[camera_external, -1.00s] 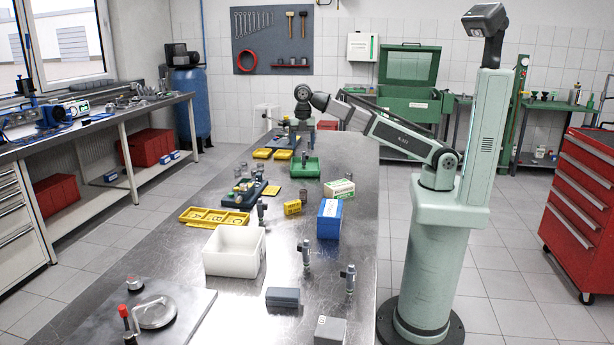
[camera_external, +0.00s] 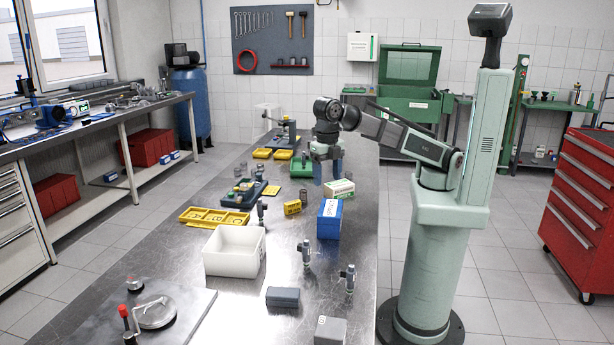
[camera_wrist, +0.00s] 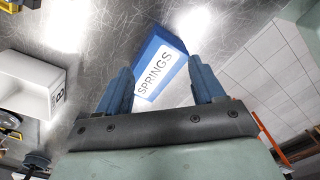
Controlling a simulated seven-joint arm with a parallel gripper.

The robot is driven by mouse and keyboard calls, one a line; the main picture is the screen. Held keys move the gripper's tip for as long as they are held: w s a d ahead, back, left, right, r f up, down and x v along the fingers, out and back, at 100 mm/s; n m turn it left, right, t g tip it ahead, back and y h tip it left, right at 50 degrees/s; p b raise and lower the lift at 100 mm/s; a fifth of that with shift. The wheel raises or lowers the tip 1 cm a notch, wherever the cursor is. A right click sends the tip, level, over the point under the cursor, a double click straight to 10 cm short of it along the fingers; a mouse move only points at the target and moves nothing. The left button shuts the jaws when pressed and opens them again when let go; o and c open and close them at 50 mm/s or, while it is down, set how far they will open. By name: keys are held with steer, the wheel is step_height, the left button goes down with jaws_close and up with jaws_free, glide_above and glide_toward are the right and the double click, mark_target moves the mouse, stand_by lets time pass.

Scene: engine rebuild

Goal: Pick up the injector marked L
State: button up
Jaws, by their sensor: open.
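Three slim metal injectors stand upright on the steel bench in the external view: one beside the white bin (camera_external: 262,211), one in front of the blue box (camera_external: 305,252), and one nearer the front right (camera_external: 349,278). Their letters are too small to read, so I cannot tell which is marked L. My gripper (camera_external: 328,176) points down above the bench, behind the blue box and apart from all three injectors. Its blue fingers are apart and empty in the wrist view (camera_wrist: 160,72). No injector is clearly visible there.
The blue SPRINGS box (camera_external: 329,219) stands between my gripper and the nearer injectors; it also shows in the wrist view (camera_wrist: 172,52). A white bin (camera_external: 231,262), yellow tray (camera_external: 197,217), grey box (camera_external: 283,297) and green-and-white carton (camera_external: 342,186) stand around.

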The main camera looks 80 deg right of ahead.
steer(key=s+a+r+n+y, duration=0.1)
steer(key=s+a, duration=0.6)
steer(key=a, duration=0.2)
steer(key=s+a+r+n, duration=0.1)
steer(key=s+a, duration=0.6)
steer(key=a, duration=0.2)
steer(key=m+y, duration=0.3)
steer(key=m, duration=0.5)
glide_toward(351, 268)
step_height(351, 268, up, 3)
steer(key=s+d, duration=0.2)
steer(key=d, duration=0.1)
steer(key=a+m+t, duration=0.1)
steer(key=m, duration=0.4)
steer(key=shift+y, duration=0.3)
steer(key=x, duration=0.8)
steer(key=shift+w+a+f, duration=0.1)
steer(key=shift+w, duration=0.3)
steer(key=shift+w+d+x, duration=0.1)
steer(key=shift+d+x, duration=0.05)
steer(key=shift+x, duration=0.75)
steer(key=shift+w+d+x, duration=0.1)
steer(key=shift+x, duration=0.75)
steer(key=shift+w+d+x, duration=0.1)
steer(key=shift+d+x, duration=0.05)
steer(key=shift+x, duration=0.75)
steer(key=shift+f, duration=0.1)
steer(key=c, duration=1.1)
steer(key=shift+c, duration=0.2)
